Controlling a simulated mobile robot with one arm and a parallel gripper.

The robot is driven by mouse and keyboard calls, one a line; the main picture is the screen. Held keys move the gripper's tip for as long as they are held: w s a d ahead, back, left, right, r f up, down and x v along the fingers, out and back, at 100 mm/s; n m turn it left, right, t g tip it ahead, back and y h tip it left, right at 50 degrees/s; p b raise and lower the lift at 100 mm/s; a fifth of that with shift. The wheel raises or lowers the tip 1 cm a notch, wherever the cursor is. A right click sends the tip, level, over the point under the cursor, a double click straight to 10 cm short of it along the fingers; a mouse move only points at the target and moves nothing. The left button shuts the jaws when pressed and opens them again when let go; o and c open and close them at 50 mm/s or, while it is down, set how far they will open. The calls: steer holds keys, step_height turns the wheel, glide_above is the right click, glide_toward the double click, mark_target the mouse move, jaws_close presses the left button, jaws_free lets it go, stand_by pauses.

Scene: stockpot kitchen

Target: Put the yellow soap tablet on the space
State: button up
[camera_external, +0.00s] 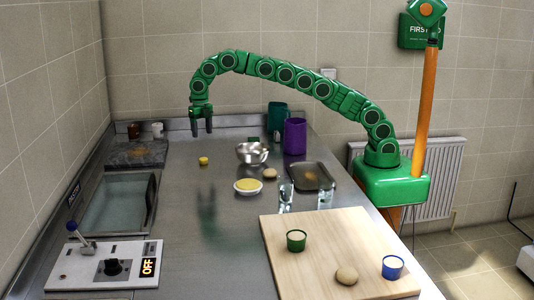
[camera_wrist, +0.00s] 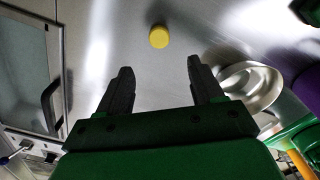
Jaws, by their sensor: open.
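The yellow soap tablet (camera_external: 203,160) is a small round yellow piece lying on the steel worktop. It also shows in the wrist view (camera_wrist: 159,37), beyond the fingertips and roughly centred between them. My gripper (camera_external: 201,130) points down above the worktop, with its fingers apart and nothing between them. It also shows in the wrist view (camera_wrist: 159,68), clear of the tablet. I cannot tell which spot the task calls the space.
A metal bowl (camera_external: 246,153), a white dish with yellow contents (camera_external: 248,191) and a purple cup (camera_external: 295,137) stand right of the tablet. A dark stone slab (camera_external: 130,158) and a lidded basin (camera_external: 118,205) lie left. A wooden board (camera_external: 318,272) is in front. Bare steel surrounds the tablet.

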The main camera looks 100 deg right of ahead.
steer(key=s+a+r+m, duration=0.2)
steer(key=s+r+m, duration=0.2)
steer(key=s, duration=0.5)
steer(key=s+a+r+m+g, duration=0.15)
steer(key=s+r+m, duration=0.3)
steer(key=s, duration=0.55)
steer(key=s+a+r+m+t, duration=0.15)
steer(key=s+r+m, duration=0.3)
steer(key=s, duration=0.45)
steer(key=s+a+f+m, duration=0.1)
steer(key=s+m, duration=0.3)
steer(key=s, duration=0.7)
steer(key=s+a+f+m+g, duration=0.1)
steer(key=s+f+m, duration=0.3)
steer(key=s, duration=0.8)
steer(key=s+a+f+m, duration=0.1)
steer(key=s+m, duration=0.3)
steer(key=s, duration=0.7)
steer(key=shift+s+a+f+g, duration=0.2)
steer(key=shift+f+g, duration=0.2)
steer(key=shift+f, duration=0.25)
